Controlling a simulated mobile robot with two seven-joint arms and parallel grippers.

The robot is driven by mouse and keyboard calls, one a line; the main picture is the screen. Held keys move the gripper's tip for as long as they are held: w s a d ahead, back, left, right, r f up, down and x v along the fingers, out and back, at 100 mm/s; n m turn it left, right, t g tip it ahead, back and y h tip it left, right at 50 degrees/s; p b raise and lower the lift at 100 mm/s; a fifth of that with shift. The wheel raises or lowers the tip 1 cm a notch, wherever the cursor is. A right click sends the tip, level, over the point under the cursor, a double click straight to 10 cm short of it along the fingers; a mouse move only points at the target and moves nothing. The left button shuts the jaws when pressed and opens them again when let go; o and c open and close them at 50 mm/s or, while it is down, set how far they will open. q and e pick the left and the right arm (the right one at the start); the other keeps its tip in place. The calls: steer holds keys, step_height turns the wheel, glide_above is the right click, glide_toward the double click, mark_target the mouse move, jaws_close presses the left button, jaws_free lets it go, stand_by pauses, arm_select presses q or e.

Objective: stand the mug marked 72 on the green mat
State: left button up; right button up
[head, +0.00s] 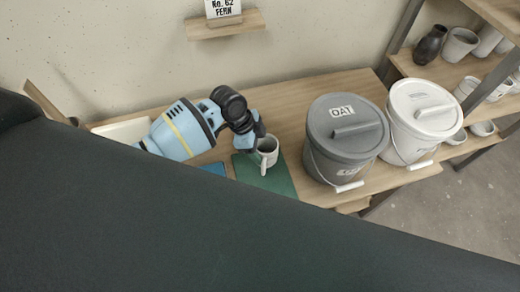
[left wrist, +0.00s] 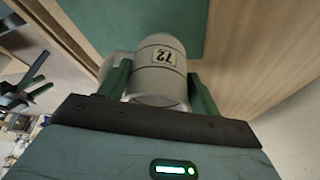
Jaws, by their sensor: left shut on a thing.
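The pale grey mug (head: 268,150) is at the green mat (head: 276,182) on the wooden bench in the head view. In the left wrist view the mug (left wrist: 158,70) shows a label reading 72, with the fingers on both sides of it. My left gripper (head: 259,146) is shut on the mug. The mug looks upright in the head view, over the mat's back part. I cannot tell whether its base touches the mat (left wrist: 125,20). My right gripper is not in view.
A grey lidded bucket labelled OAT (head: 345,135) stands right of the mat, with a white lidded bucket (head: 420,120) beyond it. A pale tray (head: 125,130) and a blue item (head: 214,168) lie left. Shelves of pots (head: 460,45) stand at the right.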

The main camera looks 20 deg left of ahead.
mark_target(260, 151)
arm_select(q)
steer(key=f, duration=0.3)
steer(key=shift+w, duration=0.3)
steer(key=shift+f, duration=0.2)
steer(key=shift+f, duration=0.1)
steer(key=o, duration=0.7)
steer(key=shift+f, duration=0.15)
steer(key=o, duration=0.5)
